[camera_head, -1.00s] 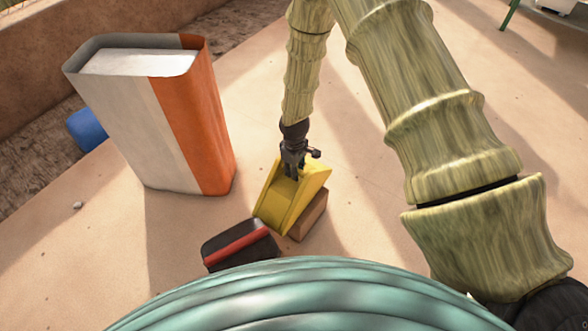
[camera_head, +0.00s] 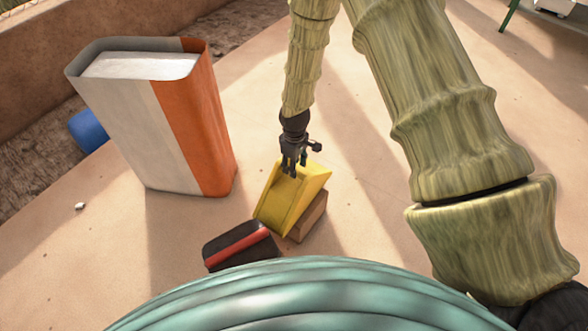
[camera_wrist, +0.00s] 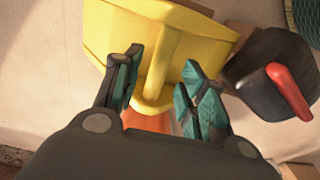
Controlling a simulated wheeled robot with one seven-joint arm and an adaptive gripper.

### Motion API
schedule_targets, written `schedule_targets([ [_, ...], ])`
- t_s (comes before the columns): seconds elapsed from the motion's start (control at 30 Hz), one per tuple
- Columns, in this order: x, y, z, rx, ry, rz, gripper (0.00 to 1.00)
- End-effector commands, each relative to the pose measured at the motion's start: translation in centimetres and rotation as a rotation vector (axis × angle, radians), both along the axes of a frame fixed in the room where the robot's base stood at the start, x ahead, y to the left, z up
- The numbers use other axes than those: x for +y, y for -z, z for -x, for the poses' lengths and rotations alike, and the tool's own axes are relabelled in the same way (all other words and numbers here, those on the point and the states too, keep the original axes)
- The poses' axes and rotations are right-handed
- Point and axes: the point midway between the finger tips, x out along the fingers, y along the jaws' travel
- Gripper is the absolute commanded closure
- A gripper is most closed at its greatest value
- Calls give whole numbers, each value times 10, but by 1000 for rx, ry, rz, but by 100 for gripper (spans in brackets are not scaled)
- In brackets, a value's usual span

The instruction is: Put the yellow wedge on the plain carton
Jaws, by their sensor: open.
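The yellow wedge (camera_head: 285,207) is in the middle of the head view, its slanted side facing me. It appears to rest on the plain brown carton (camera_head: 311,217), whose side shows below it at the right; the rest of the carton is hidden, so I cannot tell how fully it bears the wedge. My gripper (camera_head: 290,172) is open at the wedge's upper edge. In the wrist view the wedge (camera_wrist: 115,35) lies ahead of the spread fingers (camera_wrist: 160,78), with a gap on each side of its middle ridge.
A tall grey and orange box (camera_head: 170,130) stands at the left, with a blue object (camera_head: 87,131) behind it. A black block with a red stripe (camera_head: 240,247) lies close to the wedge at lower left. The sandy surface to the right is mostly clear.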

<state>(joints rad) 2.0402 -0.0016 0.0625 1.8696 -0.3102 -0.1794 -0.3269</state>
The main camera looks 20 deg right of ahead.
Motion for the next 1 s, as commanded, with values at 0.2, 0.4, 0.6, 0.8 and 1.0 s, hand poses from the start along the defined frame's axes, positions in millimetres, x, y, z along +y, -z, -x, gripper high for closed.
schedule_targets([
  [0.2,0,-44,0,-1,0,0,59],
  [0.4,0,-67,0,1,0,1,59],
  [0.6,0,-76,0,0,0,0,59],
  [0.8,0,-65,13,8,19,-8,59],
  [1.0,0,-8,92,28,164,-54,59],
])
